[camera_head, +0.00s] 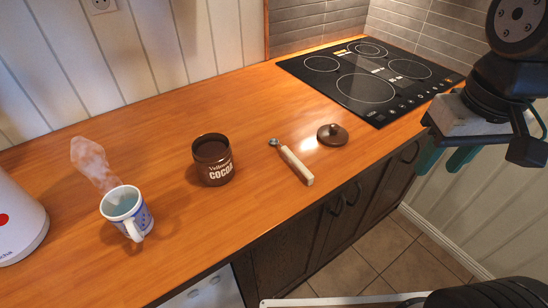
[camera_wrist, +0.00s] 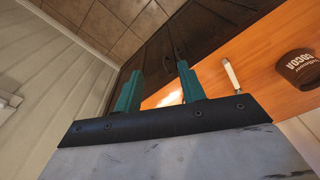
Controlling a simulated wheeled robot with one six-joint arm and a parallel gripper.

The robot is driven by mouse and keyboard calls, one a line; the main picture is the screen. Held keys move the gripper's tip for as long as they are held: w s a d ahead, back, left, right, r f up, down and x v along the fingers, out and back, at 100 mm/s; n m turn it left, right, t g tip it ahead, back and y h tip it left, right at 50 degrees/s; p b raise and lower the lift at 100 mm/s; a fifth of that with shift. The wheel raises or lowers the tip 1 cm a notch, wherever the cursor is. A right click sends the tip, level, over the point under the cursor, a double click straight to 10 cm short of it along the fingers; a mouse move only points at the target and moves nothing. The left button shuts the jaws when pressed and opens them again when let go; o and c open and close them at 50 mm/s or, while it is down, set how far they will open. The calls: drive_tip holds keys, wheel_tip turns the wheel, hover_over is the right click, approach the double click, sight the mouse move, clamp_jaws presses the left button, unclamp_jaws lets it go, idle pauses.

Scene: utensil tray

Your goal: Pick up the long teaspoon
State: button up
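The long teaspoon (camera_head: 295,164) lies on the wooden counter, right of the cocoa jar, with its small metal bowl toward the back and its thick white handle toward the front edge. In the wrist view the teaspoon's pale handle (camera_wrist: 231,76) shows to the right of my fingers. My gripper (camera_head: 443,160) is at the right, in front of the counter's edge and well apart from the teaspoon. In the wrist view its two green fingers (camera_wrist: 157,82) stand apart with nothing between them.
A brown cocoa jar (camera_head: 213,165), a round brown lid (camera_head: 333,137) and a steaming blue-and-white mug (camera_head: 127,212) stand on the counter (camera_head: 250,225). A black cooktop (camera_head: 372,78) is at the back right. A white kettle (camera_head: 18,225) is at far left. The counter around the teaspoon's handle is clear.

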drive_tip(key=w+a+f+n, duration=0.2)
drive_tip(key=w+a+n, duration=0.1)
drive_tip(key=w+a, duration=0.6)
drive_tip(key=n+g, duration=0.1)
drive_tip(key=n, duration=0.1)
hover_over(296, 160)
drive_tip(key=f, duration=0.6)
drive_tip(key=shift+w+d+f, duration=0.15)
drive_tip(key=shift+d+f, duration=0.05)
drive_tip(key=shift+d, duration=0.05)
drive_tip(key=f, duration=0.6)
drive_tip(key=shift+s+a+f, duration=0.2)
drive_tip(key=shift+f, duration=0.45)
clamp_jaws()
